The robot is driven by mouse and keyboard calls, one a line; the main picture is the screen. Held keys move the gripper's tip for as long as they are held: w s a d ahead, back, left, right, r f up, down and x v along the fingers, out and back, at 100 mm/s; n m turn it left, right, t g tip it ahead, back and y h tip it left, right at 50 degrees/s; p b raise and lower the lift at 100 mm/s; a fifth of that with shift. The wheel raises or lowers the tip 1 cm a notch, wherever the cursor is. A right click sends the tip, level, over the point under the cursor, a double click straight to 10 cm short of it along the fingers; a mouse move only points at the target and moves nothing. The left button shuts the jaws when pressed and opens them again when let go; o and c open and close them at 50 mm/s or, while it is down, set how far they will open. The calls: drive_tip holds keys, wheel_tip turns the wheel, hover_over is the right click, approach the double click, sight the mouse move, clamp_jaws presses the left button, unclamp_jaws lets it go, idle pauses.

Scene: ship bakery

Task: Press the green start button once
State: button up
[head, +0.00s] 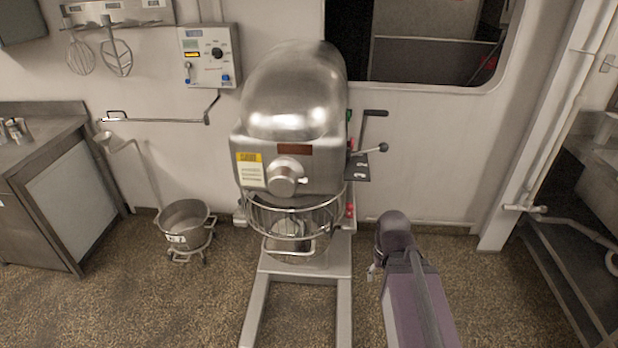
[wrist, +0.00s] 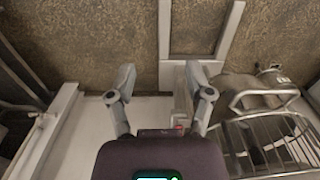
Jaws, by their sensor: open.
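A large steel planetary mixer (head: 290,120) stands in the middle of the head view. A small green spot, seemingly the green start button (head: 349,115), shows edge-on at the right side of its head, above the lever with the dark knob (head: 382,147). My gripper (head: 374,268) is right of the mixer and lower than the green spot, mostly hidden behind my arm. In the wrist view my gripper (wrist: 158,78) is open and empty, its two fingers spread apart. The green spot does not show in the wrist view.
The mixer's wire bowl guard (head: 290,215) also shows in the wrist view (wrist: 270,145). A small red part (head: 350,210) sits low on the mixer's right side. A wheeled bowl (head: 185,220) stands left. A wall control box (head: 209,56) hangs behind.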

clamp_jaws()
idle(1.1)
